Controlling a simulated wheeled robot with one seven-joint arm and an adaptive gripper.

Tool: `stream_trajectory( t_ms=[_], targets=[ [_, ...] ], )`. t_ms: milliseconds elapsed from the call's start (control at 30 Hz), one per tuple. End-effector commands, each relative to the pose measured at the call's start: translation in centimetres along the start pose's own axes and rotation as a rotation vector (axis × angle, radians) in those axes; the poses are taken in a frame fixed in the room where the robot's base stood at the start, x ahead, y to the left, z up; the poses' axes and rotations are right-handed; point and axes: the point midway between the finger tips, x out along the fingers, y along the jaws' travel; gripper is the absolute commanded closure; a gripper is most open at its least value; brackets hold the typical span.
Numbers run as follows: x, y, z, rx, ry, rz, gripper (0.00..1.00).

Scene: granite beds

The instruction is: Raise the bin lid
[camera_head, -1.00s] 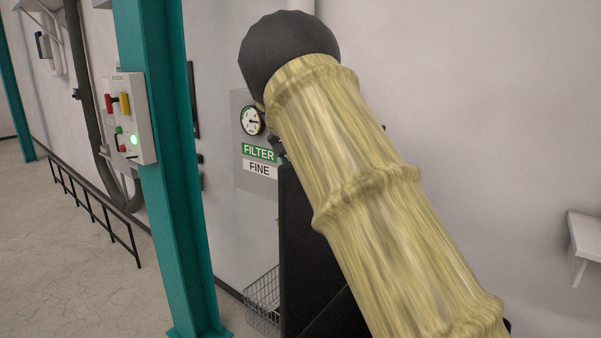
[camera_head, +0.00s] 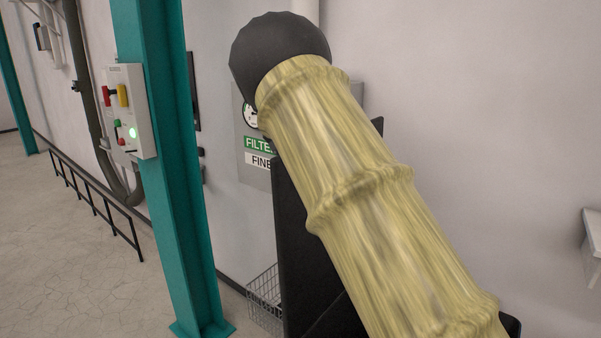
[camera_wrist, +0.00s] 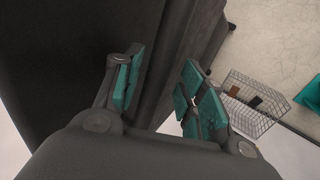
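A tall dark panel (camera_head: 293,245), which looks like part of the bin, stands near the wall in the head view, mostly behind my arm. Which part is lid and which is body I cannot tell there. In the wrist view a large dark surface (camera_wrist: 60,50) fills the upper left, with a raised dark edge (camera_wrist: 165,70) running down behind the fingers. My gripper (camera_wrist: 160,88) has teal pads, and its two fingers are apart with a clear gap. The edge lines up with this gap; contact cannot be told. My arm hides the gripper in the head view.
A wire basket (camera_head: 265,298) stands on the floor left of the panel, and also shows in the wrist view (camera_wrist: 246,103). A teal pillar (camera_head: 170,180) with a control box (camera_head: 130,112) is further left. A white shelf (camera_head: 592,240) is at the right wall.

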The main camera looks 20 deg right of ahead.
Motion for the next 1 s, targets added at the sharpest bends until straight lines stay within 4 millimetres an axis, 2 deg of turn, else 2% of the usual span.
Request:
stream_trajectory(
  t_ms=[267, 700, 1000],
  targets=[
    [-0.6, 0.2, 0.0, 0.001, 0.001, -0.002, 0.59],
    [-5.7, 0.0, -0.4, 0.001, 0.0, -0.002, 0.59],
    [-7.3, 0.0, -0.4, 0.001, -0.002, -0.001, 0.59]
  ],
)
